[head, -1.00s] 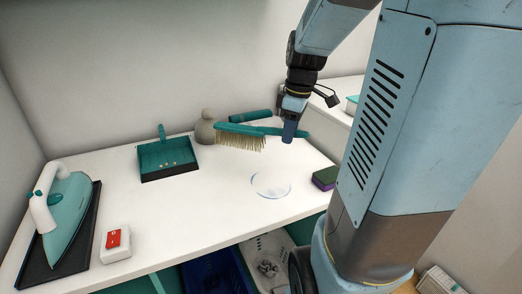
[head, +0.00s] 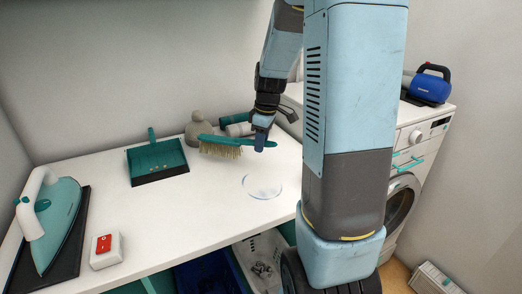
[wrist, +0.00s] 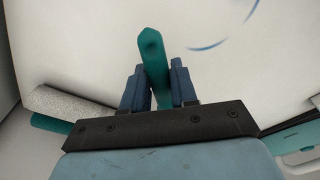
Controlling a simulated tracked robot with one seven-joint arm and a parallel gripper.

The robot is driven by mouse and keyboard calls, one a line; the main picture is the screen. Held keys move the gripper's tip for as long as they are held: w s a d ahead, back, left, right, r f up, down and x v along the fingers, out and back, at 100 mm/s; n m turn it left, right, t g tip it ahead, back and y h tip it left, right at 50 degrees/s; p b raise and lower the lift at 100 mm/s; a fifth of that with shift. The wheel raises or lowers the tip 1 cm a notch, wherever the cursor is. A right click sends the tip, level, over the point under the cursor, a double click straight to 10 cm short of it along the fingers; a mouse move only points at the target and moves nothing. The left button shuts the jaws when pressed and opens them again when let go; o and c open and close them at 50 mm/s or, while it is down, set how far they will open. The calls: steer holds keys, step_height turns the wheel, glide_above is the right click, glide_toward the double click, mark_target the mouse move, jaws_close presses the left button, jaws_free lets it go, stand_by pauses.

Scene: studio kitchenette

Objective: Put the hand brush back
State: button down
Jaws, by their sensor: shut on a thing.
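The hand brush (head: 222,146) has a teal handle and pale bristles. In the head view it is at the back of the white worktop, bristles to the left. My gripper (head: 260,146) is shut on its handle near the right end. The wrist view shows the teal handle (wrist: 151,50) between the two blue fingers of my gripper (wrist: 159,85). I cannot tell whether the bristles touch the worktop. A teal dustpan (head: 157,160) lies to the left of the brush. A thin blue ring (head: 262,187) shows on the worktop in front of my gripper.
An iron (head: 55,215) on a dark base and a white box with a red switch (head: 105,250) are at the left. A washing machine (head: 425,130) is at the right. The worktop's middle (head: 175,215) is clear.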

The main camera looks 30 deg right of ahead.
step_height(320, 180, down, 3)
steer(key=shift+w+f, duration=0.1)
steer(key=shift+f, duration=0.65)
steer(key=c, duration=0.9)
jaws_free()
steer(key=shift+r, duration=0.1)
